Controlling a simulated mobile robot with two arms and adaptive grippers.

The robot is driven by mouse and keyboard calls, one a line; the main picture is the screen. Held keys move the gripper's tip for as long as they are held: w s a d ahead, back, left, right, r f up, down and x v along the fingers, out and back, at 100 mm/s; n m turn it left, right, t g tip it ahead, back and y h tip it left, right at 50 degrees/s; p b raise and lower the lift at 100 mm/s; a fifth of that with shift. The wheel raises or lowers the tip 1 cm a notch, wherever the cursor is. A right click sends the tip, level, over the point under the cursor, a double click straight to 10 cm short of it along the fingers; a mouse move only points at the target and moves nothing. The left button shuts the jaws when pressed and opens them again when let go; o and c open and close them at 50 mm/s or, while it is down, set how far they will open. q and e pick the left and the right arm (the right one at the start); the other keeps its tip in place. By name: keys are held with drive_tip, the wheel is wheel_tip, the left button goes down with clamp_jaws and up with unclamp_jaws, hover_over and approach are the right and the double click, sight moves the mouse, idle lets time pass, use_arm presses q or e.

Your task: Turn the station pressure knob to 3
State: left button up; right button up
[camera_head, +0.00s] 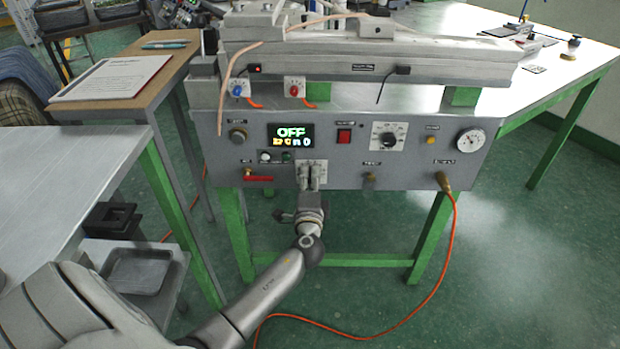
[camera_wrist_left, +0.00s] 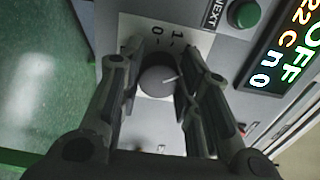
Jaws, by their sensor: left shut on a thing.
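My left gripper (camera_head: 311,178) reaches up to the front of the grey station panel (camera_head: 350,176), just below the lit display (camera_head: 291,135). In the left wrist view its two fingers (camera_wrist_left: 158,95) are shut around a round dark grey knob (camera_wrist_left: 158,80) with a light pointer line. The knob sits on a white scale plate (camera_wrist_left: 140,25) where 0 and 1 are readable; the fingers hide the rest. The display reads OFF, with a smaller line ending in n 0. My right gripper is not in view.
A black knob (camera_head: 388,140) on a white dial, a red switch (camera_head: 344,136) and a round gauge (camera_head: 470,141) are on the panel. A green button (camera_wrist_left: 245,14) is near the gripped knob. An orange hose (camera_head: 440,265) hangs at the right. A grey table (camera_head: 70,180) stands at left.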

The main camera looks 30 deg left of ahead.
use_arm(q)
drive_tip(key=shift+m+p, duration=0.6)
drive_tip(key=shift+m, duration=1.3)
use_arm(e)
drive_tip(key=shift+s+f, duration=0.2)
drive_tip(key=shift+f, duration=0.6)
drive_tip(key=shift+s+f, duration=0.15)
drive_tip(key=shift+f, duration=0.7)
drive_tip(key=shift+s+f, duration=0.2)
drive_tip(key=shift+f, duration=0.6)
use_arm(q)
drive_tip(key=o, duration=1)
drive_tip(key=v, duration=1.2)
